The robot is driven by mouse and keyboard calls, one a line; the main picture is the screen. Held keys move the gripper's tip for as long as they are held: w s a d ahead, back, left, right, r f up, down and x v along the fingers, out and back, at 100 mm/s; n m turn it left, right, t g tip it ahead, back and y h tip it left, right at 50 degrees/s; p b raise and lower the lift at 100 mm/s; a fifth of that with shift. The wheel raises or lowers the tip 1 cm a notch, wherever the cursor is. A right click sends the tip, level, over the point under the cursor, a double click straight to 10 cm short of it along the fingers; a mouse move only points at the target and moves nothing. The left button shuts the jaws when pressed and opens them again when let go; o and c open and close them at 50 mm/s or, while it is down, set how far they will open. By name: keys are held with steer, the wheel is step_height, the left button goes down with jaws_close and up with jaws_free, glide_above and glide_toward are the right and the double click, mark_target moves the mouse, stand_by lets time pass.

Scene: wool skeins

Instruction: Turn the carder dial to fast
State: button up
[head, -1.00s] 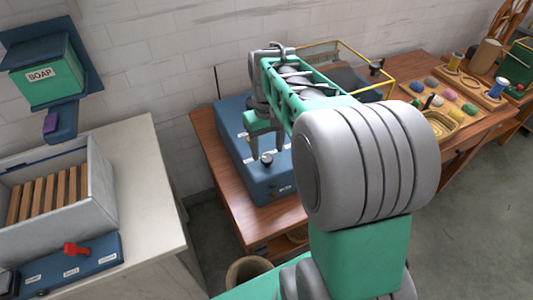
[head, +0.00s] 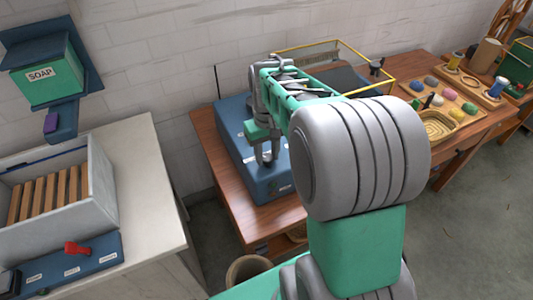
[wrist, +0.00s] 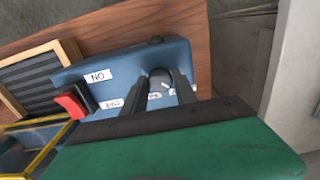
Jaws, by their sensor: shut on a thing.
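The carder is a blue box (head: 232,150) on the wooden table, and its blue top also shows in the wrist view (wrist: 130,64). Its dark round dial (wrist: 159,78) carries a pale pointer mark and sits between my fingers. Small white labels (wrist: 113,104) lie around the dial, partly hidden by my fingers; their words are too small to read surely. My gripper (wrist: 160,84) is shut on the dial, one finger on each side. In the head view my gripper (head: 267,160) reaches down to the carder's top and hides the dial.
A yellow frame (head: 335,52) stands behind my arm. A counter with a crate (head: 100,190) and a red-levered panel (head: 90,262) is at left. Wool and trays (head: 440,110) lie at right.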

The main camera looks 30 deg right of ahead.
jaws_close()
steer(key=shift+m, duration=0.3)
steer(key=m, duration=0.8)
steer(key=shift+r, duration=0.1)
steer(key=m, duration=0.4)
steer(key=shift+p, duration=0.35)
steer(key=m, duration=0.5)
steer(key=shift+m, duration=0.3)
